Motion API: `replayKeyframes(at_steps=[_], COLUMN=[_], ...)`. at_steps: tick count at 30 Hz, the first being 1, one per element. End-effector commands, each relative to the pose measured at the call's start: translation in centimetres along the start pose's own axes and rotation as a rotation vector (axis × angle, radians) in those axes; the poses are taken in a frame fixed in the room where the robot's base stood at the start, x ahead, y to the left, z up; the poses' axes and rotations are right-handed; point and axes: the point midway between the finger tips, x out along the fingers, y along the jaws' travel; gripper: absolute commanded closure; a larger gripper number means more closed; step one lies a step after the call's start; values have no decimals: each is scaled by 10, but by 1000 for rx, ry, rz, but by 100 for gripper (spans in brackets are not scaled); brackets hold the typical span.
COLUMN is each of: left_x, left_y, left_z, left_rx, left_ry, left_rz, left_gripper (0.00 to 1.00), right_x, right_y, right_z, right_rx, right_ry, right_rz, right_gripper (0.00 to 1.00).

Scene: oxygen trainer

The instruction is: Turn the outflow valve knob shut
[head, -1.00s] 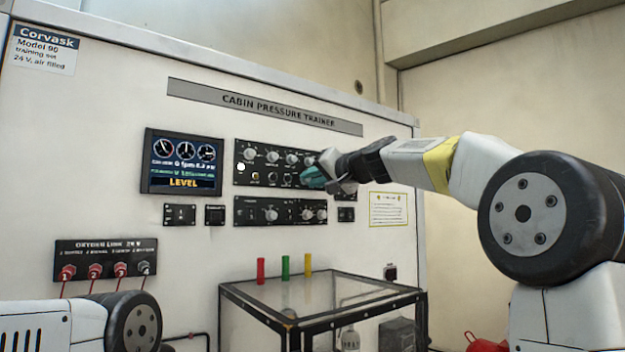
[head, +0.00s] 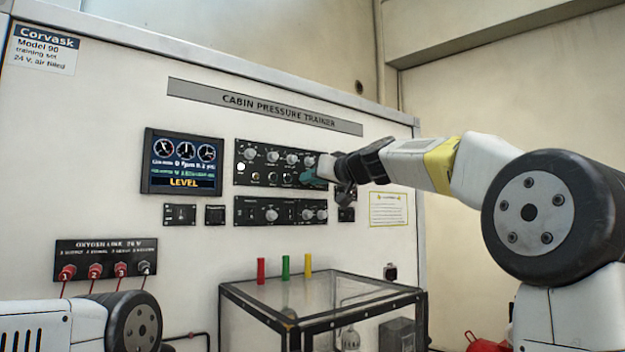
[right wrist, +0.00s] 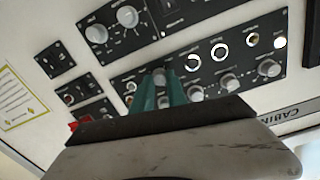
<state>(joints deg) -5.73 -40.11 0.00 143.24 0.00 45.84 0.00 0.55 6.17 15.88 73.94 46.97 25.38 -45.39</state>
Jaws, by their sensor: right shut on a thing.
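The upper black control panel (head: 243,177) carries several knobs and round sockets; its small labels are too fine to read. My right gripper (head: 312,178) is at the lower right part of this panel. In the right wrist view its teal fingers (right wrist: 159,86) are shut on a grey knob (right wrist: 159,77), with the fingertips on either side of it. I take this to be the outflow valve knob, though its label cannot be read. In the head view my gripper hides it. My left gripper is out of view.
A lower panel (head: 252,213) with more knobs sits just below. The display (head: 182,162) reads LEVEL.

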Motion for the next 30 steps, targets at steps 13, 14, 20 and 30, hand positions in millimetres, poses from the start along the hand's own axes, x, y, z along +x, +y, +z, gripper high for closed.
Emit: replayKeyframes(at_steps=[13,14,20,30], left_x=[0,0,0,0], left_y=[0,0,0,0], left_z=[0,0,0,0], left_rx=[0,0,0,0], left_ry=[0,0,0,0], left_rz=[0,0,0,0], left_gripper=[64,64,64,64], right_x=[1,0,0,-33], right_y=[1,1,0,1], right_z=[2,2,1,0], right_rx=[0,0,0,-1], right_ry=[-5,-5,-3,-1], right_rz=[0,0,0,3], right_gripper=[60,60,60,60])
